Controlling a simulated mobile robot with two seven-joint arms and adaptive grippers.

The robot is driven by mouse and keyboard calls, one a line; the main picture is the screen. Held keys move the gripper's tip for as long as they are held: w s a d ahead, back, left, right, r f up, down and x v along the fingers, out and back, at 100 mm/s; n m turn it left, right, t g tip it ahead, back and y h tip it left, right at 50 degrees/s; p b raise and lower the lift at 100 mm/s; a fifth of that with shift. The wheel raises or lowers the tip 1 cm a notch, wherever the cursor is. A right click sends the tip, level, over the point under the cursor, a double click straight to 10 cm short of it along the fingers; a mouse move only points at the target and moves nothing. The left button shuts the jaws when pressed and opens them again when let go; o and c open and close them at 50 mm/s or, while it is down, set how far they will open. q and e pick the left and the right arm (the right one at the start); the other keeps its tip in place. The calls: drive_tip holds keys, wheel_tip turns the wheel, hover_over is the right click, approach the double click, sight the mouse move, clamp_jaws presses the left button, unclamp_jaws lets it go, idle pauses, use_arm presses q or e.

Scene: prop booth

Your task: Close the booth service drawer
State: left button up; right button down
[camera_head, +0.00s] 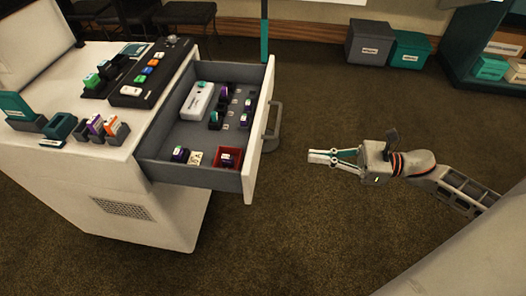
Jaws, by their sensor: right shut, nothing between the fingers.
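The booth service drawer (258,133) is pulled out from the right side of a white counter (120,210). Its grey inside shows a white box, several small purple and dark items and a small red tray. A grey handle (275,127) stands on the drawer's outer front face. My right gripper (310,157) is shut and empty. It reaches in from the right, to the right of the drawer front and a little nearer than the handle, with a clear gap between them. My left gripper is not in view.
A black button panel (152,73) and several small holders (58,127) stand on the counter top. A thin dark and teal post (264,40) rises behind the drawer. Grey (370,42) and teal (410,50) bins stand at the back. The carpet right of the drawer is clear.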

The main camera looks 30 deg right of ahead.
sight(257, 149)
drive_tip(key=x, duration=1.2)
drive_tip(key=shift+w+a, duration=0.2)
drive_tip(key=shift+w+a, duration=0.35)
drive_tip(key=shift+a, duration=0.15)
drive_tip(key=b+x, duration=0.1)
drive_tip(key=x, duration=2.3)
drive_tip(key=shift+w+a+f, duration=0.1)
drive_tip(key=shift+w+a, duration=0.05)
drive_tip(key=shift+a, duration=0.05)
drive_tip(key=shift+w+a, duration=0.4)
drive_tip(key=shift+a, duration=0.1)
drive_tip(key=shift+w+a+b, duration=0.1)
drive_tip(key=shift+a+b, duration=0.05)
drive_tip(key=shift+b, duration=0.15)
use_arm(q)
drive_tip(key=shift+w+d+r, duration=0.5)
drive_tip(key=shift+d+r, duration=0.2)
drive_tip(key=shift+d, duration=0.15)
